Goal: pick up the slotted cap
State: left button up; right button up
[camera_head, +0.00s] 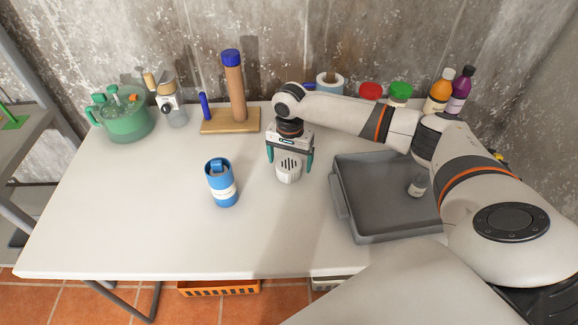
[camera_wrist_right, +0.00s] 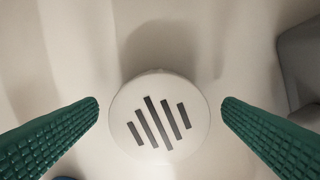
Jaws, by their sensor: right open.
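The slotted cap (camera_head: 289,171) is a white, round piece with dark slots in its top. It stands on the table (camera_head: 130,225) near the middle. In the right wrist view the slotted cap (camera_wrist_right: 160,118) lies between the two green fingers, apart from both. My right gripper (camera_head: 290,164) is open and points down over the cap, with a finger on each side. It also shows in the right wrist view (camera_wrist_right: 160,108). My left gripper is not in view.
A blue canister (camera_head: 222,188) stands left of the cap. A grey tray (camera_head: 343,205) with a small bottle (camera_head: 418,187) is to the right. A wooden stand (camera_head: 232,122), a green pot (camera_head: 124,119) and several jars and bottles line the back. The front left table is clear.

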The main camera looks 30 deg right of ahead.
notch_tip(320, 180, down, 2)
jog(key=shift+f, duration=0.1)
jog(key=c, duration=1)
jog(key=shift+c, duration=0.2)
